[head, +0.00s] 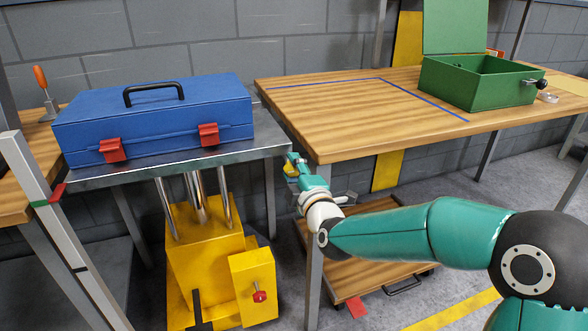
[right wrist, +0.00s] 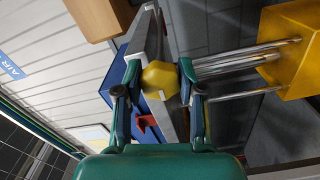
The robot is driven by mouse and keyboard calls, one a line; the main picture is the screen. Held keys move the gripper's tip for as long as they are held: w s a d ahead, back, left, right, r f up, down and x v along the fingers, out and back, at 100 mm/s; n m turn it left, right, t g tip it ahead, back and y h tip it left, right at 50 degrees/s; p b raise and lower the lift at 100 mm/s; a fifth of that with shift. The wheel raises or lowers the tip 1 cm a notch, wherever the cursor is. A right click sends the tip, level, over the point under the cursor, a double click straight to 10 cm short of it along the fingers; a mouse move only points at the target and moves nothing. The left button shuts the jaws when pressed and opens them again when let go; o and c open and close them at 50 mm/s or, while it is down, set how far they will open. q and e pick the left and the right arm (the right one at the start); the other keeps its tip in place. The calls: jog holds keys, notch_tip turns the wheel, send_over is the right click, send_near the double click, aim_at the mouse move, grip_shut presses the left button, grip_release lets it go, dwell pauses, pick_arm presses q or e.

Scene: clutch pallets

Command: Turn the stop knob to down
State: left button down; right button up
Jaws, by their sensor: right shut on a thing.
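A faceted yellow knob (right wrist: 160,80) sits at the edge of the grey metal tabletop (head: 262,147), which is the top of a lift with a yellow base (head: 203,255). My right gripper (right wrist: 157,84) is shut on the knob, one finger on each side. In the head view the right gripper (head: 292,165) is at the tabletop's right end, and only a little of the knob shows between its fingers. No mark for the knob's turn direction can be read. A small red knob (head: 259,296) is on the yellow box of the lift. My left gripper is not in view.
A blue toolbox (head: 155,116) with red latches rests on the metal top. A wooden table (head: 340,112) with an open green box (head: 470,88) stands close to the right. A pale upright post (head: 50,215) with coloured marks stands at the left.

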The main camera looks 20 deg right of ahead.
jog(key=shift+a+f, duration=0.15)
jog(key=shift+f, duration=0.05)
dwell(0.3)
jog(key=o, duration=1.2)
jog(key=shift+c, duration=0.2)
jog(key=shift+r, duration=0.1)
jog(key=shift+s, duration=0.25)
jog(key=s, duration=1.1)
jog(key=shift+s+d, duration=0.25)
